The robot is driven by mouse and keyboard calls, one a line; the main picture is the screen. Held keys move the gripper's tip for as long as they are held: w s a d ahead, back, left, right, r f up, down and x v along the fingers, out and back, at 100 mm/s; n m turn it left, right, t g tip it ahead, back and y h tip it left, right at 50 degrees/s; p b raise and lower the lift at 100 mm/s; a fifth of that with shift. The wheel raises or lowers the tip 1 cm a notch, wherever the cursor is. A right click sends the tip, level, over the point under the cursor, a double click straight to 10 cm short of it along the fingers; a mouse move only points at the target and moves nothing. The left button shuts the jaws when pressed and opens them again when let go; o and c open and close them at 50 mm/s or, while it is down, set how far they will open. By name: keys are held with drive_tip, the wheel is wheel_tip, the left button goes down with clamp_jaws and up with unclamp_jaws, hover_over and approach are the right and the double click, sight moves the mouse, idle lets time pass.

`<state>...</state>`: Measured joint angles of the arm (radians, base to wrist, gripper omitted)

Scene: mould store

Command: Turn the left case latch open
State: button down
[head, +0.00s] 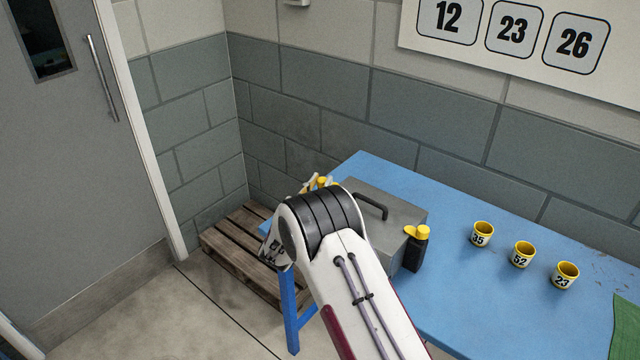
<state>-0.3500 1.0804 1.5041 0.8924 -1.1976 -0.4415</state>
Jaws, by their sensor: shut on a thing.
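A grey case (402,215) with a black handle (371,206) on its lid stands on the blue table (460,310), towards its left end. The lid looks shut. My white arm with its black joint crosses in front of the case and covers its front left part. The left latch is hidden behind my arm, so I cannot tell how it is turned. My gripper is also hidden behind the arm, and I cannot see its fingers or what they touch.
A black bottle with a yellow cap (417,248) stands close beside the case. Yellow numbered cups (521,254) stand to the right. A green cloth (627,325) lies at the right edge. A wooden pallet (240,245) lies on the floor at left, near a grey door (75,130).

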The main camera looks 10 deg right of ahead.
drive_tip(key=c, duration=1.8)
unclamp_jaws()
drive_tip(key=shift+r, duration=0.1)
drive_tip(key=shift+s, duration=0.1)
drive_tip(key=shift+s+a, duration=0.3)
drive_tip(key=shift+s, duration=0.1)
drive_tip(key=shift+v, duration=5.45)
